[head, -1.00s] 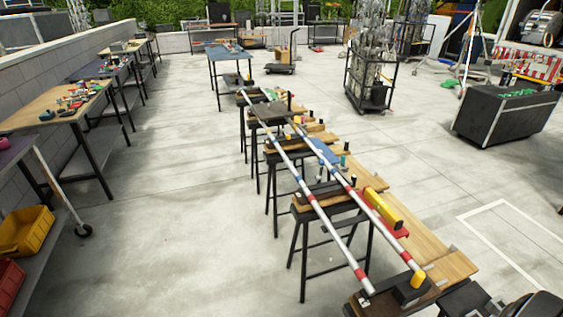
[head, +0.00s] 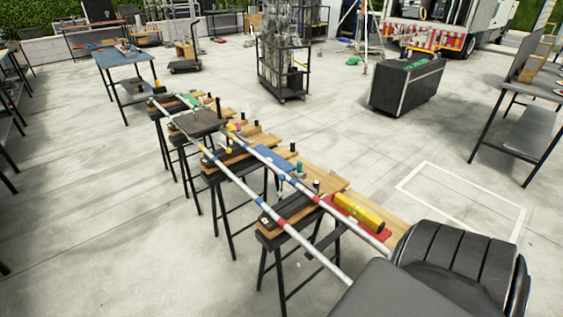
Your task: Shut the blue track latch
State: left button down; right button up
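A camera track of two pale rails (head: 305,245) with red and blue bands runs away from me on a row of dark sawhorses (head: 275,235) topped with wooden boards. Blue bands (head: 259,201) show on the near rail. A flat blue piece (head: 272,158) lies at the far rail, with small blue parts near it. I cannot tell which of these is the blue track latch, or whether it is open or shut. A black part of my own arm (head: 455,265) fills the lower right. Neither gripper's fingers show.
A yellow level (head: 358,211) lies on a red plate beside the far rail. A black case (head: 406,86), a caged cart (head: 283,60) and a dark table (head: 522,125) stand beyond. A blue-topped table (head: 128,62) is at the back left. Open floor lies left and right of the track.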

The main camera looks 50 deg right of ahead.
aim_at(282, 177)
jog(key=z, duration=0.8)
jog(key=i, duration=0.85)
jog(key=z, duration=0.95)
jog(key=k, duration=1.1)
jog(key=u, duration=0.4)
jog(key=i, duration=0.55)
jog(key=z, duration=0.15)
